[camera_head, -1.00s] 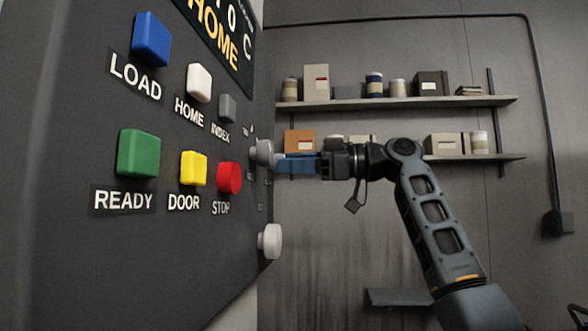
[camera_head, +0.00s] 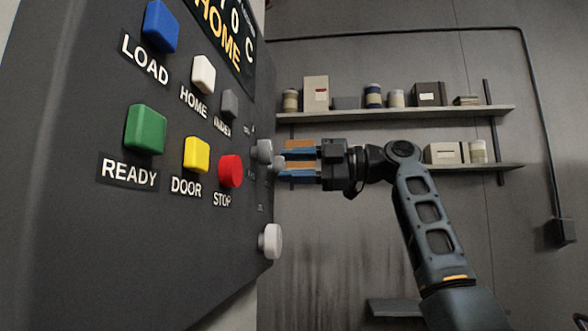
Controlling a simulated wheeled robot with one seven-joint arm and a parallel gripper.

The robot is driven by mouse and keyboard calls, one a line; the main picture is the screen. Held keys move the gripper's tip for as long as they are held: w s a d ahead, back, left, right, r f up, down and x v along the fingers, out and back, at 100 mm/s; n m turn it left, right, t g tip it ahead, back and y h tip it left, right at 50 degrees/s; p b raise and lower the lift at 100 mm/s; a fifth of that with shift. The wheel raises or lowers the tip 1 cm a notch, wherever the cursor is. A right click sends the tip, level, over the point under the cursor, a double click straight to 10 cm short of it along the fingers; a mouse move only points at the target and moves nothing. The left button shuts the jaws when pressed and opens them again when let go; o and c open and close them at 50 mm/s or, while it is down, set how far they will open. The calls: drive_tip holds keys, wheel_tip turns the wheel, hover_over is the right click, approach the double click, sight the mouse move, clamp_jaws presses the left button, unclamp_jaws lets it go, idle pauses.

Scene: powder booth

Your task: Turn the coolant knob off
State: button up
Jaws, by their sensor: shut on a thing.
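The dark control panel (camera_head: 90,235) fills the left side and is seen at a slant. A grey knob (camera_head: 264,150) stands out from its right part, by labels too small to read. I cannot read which knob is marked coolant. My gripper (camera_head: 280,162) reaches in from the right with its two blue fingers one above the other. The fingers are shut on the grey knob's protruding part, with a gap visible between them further back. A second, white knob (camera_head: 271,241) sits lower on the panel, apart from my gripper.
The panel has blue (camera_head: 160,26), green (camera_head: 145,129), white, grey, yellow and red (camera_head: 230,171) buttons left of the knobs. Behind my arm, two wall shelves (camera_head: 400,112) hold boxes and jars. Open air lies below my gripper.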

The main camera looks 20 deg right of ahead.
drive_tip(key=shift+n, duration=0.3)
drive_tip(key=o, duration=1.1)
drive_tip(key=shift+c, duration=0.2)
drive_tip(key=v, duration=0.8)
drive_tip(key=shift+b, duration=0.45)
